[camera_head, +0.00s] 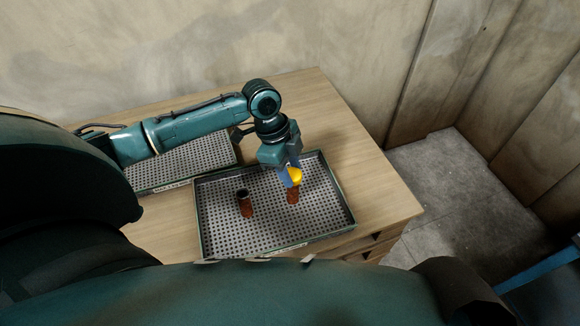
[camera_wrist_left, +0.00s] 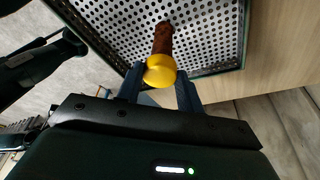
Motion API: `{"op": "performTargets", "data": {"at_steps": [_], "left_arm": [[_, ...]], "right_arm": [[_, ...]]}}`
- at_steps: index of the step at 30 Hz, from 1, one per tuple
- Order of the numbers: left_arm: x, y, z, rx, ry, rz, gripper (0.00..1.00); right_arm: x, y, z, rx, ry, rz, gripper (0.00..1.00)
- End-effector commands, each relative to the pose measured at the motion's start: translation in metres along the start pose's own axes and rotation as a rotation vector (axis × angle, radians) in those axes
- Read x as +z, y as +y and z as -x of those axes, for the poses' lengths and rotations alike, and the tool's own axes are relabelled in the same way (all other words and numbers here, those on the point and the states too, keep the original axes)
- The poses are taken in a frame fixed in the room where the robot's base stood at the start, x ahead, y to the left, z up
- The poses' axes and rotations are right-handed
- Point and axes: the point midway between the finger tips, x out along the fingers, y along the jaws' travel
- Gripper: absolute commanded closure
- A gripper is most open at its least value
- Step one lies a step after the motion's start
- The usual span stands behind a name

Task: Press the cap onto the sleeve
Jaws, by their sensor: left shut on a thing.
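A yellow cap (camera_head: 296,176) is between the fingers of my left gripper (camera_head: 291,174), which is shut on it. The cap also shows between the blue fingertips in the left wrist view (camera_wrist_left: 160,73). A reddish-brown sleeve (camera_head: 293,195) lies directly below the cap in the head view, and it shows beyond the cap in the left wrist view (camera_wrist_left: 163,40). Cap and sleeve look in line; I cannot tell whether the cap is seated on it. A second brown sleeve (camera_head: 246,205) with a dark top stands to the left. My right gripper is out of view.
The sleeves stand in a perforated metal tray (camera_head: 346,206) with a raised rim. A second perforated tray (camera_head: 184,163) lies behind it to the left, under my left arm. Bare wooden tabletop (camera_head: 369,172) is free to the right. A wall closes off the back.

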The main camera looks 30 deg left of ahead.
Motion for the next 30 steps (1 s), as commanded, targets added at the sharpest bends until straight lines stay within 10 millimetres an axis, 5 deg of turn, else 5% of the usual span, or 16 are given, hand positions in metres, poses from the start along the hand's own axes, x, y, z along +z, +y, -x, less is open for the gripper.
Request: {"op": "performTargets", "data": {"at_steps": [30], "left_arm": [[-0.0001, -0.0003, 0.0001, 0.000, 0.000, 0.000, 0.84]], "right_arm": [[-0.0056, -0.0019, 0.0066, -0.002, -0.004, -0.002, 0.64]]}}
